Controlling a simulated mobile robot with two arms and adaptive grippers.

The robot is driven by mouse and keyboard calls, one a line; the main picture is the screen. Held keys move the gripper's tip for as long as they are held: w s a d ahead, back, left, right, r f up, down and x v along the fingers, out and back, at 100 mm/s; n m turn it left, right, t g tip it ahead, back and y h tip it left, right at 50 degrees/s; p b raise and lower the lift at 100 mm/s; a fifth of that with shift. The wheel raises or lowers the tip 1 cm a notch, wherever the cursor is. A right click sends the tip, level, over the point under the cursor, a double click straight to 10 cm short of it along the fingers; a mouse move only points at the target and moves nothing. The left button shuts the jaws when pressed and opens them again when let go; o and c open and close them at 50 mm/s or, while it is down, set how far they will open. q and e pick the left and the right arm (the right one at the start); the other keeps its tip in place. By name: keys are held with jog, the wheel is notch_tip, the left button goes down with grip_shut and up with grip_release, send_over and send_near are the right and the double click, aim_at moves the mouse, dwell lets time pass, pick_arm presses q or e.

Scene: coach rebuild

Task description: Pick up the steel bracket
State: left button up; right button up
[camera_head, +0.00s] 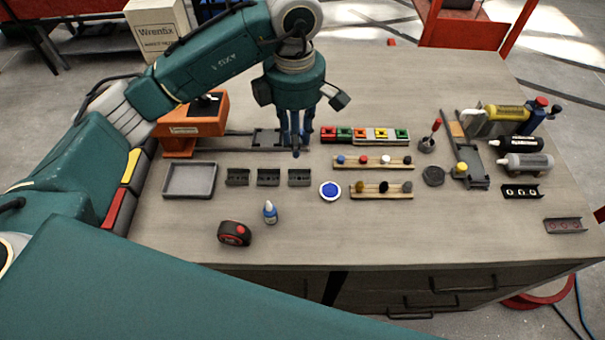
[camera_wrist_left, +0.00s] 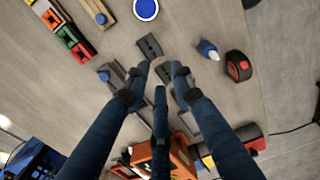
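Three small dark grey channel-shaped brackets stand in a row mid-table: a left one (camera_head: 237,177), a middle one (camera_head: 268,177) and a right one (camera_head: 299,177). A flat bracket with dark holes (camera_head: 521,191) and one with red rings (camera_head: 565,225) lie at the right. I cannot tell which is the steel one. My left gripper (camera_head: 295,143) points down just behind the right bracket of the row. In the left wrist view its fingers (camera_wrist_left: 158,88) are spread, with nothing held. One bracket (camera_wrist_left: 150,46) shows beyond the tips; others are partly hidden by the fingers. My right gripper is not in view.
A grey tray (camera_head: 190,180) and an orange box-like unit (camera_head: 193,125) are at left. A tape measure (camera_head: 235,233) and small bottle (camera_head: 270,212) stand in front. A blue-centred disc (camera_head: 330,190) and peg strips (camera_head: 381,190) are right of the row. The front right is mostly clear.

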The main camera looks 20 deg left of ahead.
pick_arm(q)
notch_tip(320, 180, down, 5)
jog(key=b, duration=0.4)
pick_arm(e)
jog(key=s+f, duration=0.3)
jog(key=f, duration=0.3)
pick_arm(q)
jog(key=p, duration=0.1)
send_over(299, 181)
jog(key=f, duration=0.4)
jog(key=shift+s+a+f, duration=0.1)
jog(key=shift+s+f, duration=0.15)
jog(key=shift+f, duration=0.1)
jog(key=shift+f+p, duration=0.35)
jog(key=shift+f, duration=0.25)
jog(key=f+p, duration=0.2)
jog(key=f, duration=0.1)
jog(key=f+p, duration=0.1)
jog(key=shift+w+f, duration=0.2)
jog(key=shift+w, duration=0.05)
jog(key=shift+f, duration=0.35)
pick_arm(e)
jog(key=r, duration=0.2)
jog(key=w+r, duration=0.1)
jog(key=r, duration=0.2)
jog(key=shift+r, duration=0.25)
pick_arm(q)
jog(key=shift+c, duration=0.5)
